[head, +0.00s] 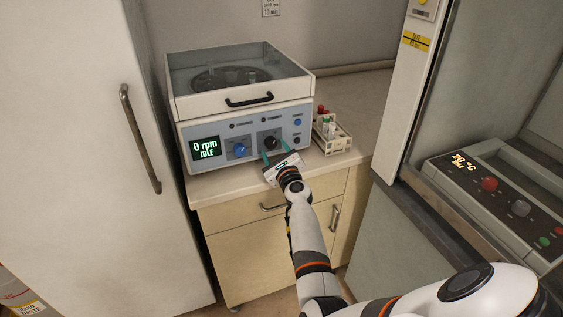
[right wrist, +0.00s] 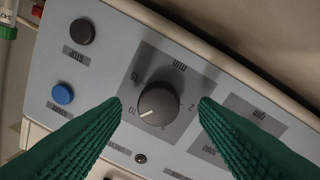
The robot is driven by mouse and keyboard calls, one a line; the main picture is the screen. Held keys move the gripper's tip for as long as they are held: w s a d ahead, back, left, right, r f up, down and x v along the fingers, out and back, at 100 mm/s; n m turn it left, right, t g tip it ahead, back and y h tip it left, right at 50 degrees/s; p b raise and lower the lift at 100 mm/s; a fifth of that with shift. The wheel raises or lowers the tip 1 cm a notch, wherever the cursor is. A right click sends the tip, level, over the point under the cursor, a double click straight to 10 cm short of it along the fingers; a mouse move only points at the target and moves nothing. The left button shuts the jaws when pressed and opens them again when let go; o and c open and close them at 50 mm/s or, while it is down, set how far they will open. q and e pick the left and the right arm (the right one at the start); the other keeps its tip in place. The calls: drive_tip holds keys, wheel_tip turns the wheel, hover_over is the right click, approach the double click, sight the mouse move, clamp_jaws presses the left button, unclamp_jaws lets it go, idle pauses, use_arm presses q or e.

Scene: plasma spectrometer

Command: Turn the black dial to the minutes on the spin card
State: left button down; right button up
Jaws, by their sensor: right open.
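The black dial (head: 270,141) is on the front panel of a white centrifuge (head: 245,110), right of a blue dial (head: 239,150). My right gripper (head: 275,150) is open in front of it. In the right wrist view the black dial (right wrist: 159,107) lies between the two green fingertips of the right gripper (right wrist: 161,103), with a gap on each side. Its white pointer line is toward the 10 mark, on a grey "min" scale. My left gripper is out of view.
The display (head: 205,149) reads 0 rpm, IDLE. A rack of tubes (head: 331,132) stands close right of the centrifuge on the counter (head: 355,100). A tall white cabinet (head: 100,120) is at left. A control panel (head: 495,205) is at right. STOP (right wrist: 82,31) and blue (right wrist: 63,94) buttons are near the dial.

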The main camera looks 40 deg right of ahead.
drive_tip(key=p+v, duration=0.2)
drive_tip(key=v, duration=0.8)
drive_tip(key=shift+s, duration=0.2)
drive_tip(key=shift+a, duration=0.1)
drive_tip(key=s+a+f+n+g+y, duration=0.2)
drive_tip(key=a+f+n, duration=0.25)
drive_tip(key=f, duration=0.45)
drive_tip(key=s+a+f+n+g+y, duration=0.15)
drive_tip(key=a+f+n, duration=0.3)
drive_tip(key=f, duration=0.45)
drive_tip(key=s+a+f+n+g+y, duration=0.1)
drive_tip(key=s+a+f+n+g, duration=0.15)
drive_tip(key=s+f+n, duration=0.4)
drive_tip(key=s+a+f+n+g+y, duration=0.1)
drive_tip(key=s+a+f+n+g, duration=0.2)
drive_tip(key=f, duration=0.6)
drive_tip(key=s+f+n+g, duration=0.2)
drive_tip(key=s+f+n, duration=0.3)
drive_tip(key=s, duration=0.7)
drive_tip(key=s+f+n+g, duration=0.3)
drive_tip(key=s+f+n, duration=0.3)
drive_tip(key=s, duration=0.6)
drive_tip(key=s+a+f+n+g, duration=0.1)
drive_tip(key=s+f+n, duration=0.4)
drive_tip(key=s, duration=0.7)
drive_tip(key=shift+s+f+n+g, duration=0.3)
drive_tip(key=shift+s+n+g, duration=0.05)
drive_tip(key=shift+n+g, duration=0.45)
